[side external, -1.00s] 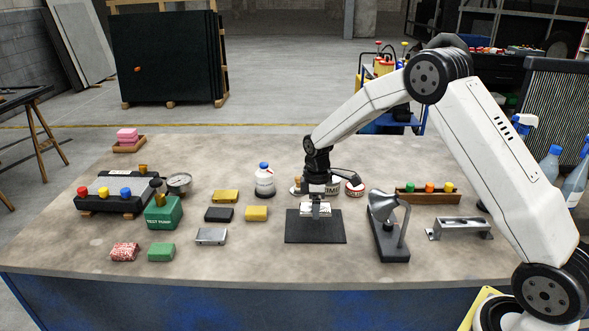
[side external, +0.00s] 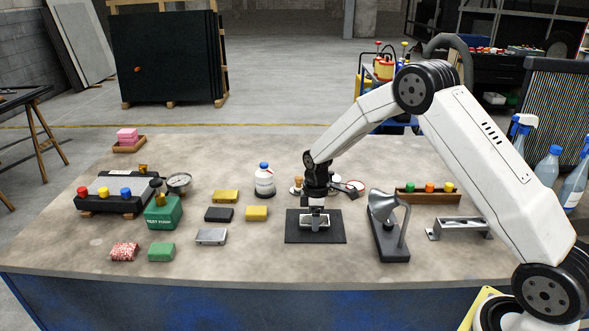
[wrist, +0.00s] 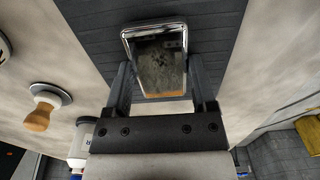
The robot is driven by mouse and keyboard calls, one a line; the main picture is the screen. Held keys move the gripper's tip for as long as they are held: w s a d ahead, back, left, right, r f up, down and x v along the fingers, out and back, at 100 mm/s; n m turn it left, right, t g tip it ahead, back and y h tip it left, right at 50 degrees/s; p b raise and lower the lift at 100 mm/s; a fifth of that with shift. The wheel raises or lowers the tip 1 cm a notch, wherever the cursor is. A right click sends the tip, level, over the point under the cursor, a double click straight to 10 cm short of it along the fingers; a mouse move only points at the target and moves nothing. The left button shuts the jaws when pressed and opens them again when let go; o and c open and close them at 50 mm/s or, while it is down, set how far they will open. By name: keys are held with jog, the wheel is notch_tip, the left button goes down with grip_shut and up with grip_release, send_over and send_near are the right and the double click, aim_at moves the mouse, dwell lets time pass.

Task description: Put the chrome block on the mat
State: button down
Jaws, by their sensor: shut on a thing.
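My gripper (side external: 315,212) is over the black mat (side external: 295,234), pointing down. It is shut on the shiny chrome block (side external: 315,224), which lies flat between the fingers. The block is at or just above the mat's surface; I cannot tell whether it touches. In the wrist view the mirror-like chrome block (wrist: 158,55) sits between the two fingers (wrist: 160,85), with the dark ribbed mat (wrist: 218,30) around it.
A duller silver block (side external: 211,236) lies left of the mat, near yellow (side external: 257,213) and black (side external: 219,214) blocks. A white bottle (side external: 264,182) stands behind left. Bare table lies in front.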

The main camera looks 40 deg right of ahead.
grip_release()
jog(key=shift+f, duration=0.1)
notch_tip(320, 180, up, 12)
jog(key=shift+r, duration=0.2)
dwell(0.5)
jog(key=shift+s, duration=0.1)
dwell(0.4)
jog(key=s+a+f+m+t, duration=0.1)
jog(key=s+a+m, duration=0.3)
jog(key=s, duration=0.7)
jog(key=s+a+f+m+t, duration=0.1)
jog(key=s+a+m, duration=0.3)
jog(key=s, duration=0.7)
jog(key=shift+m+t, duration=0.3)
jog(key=shift+m, duration=0.2)
jog(key=shift+f, duration=0.1)
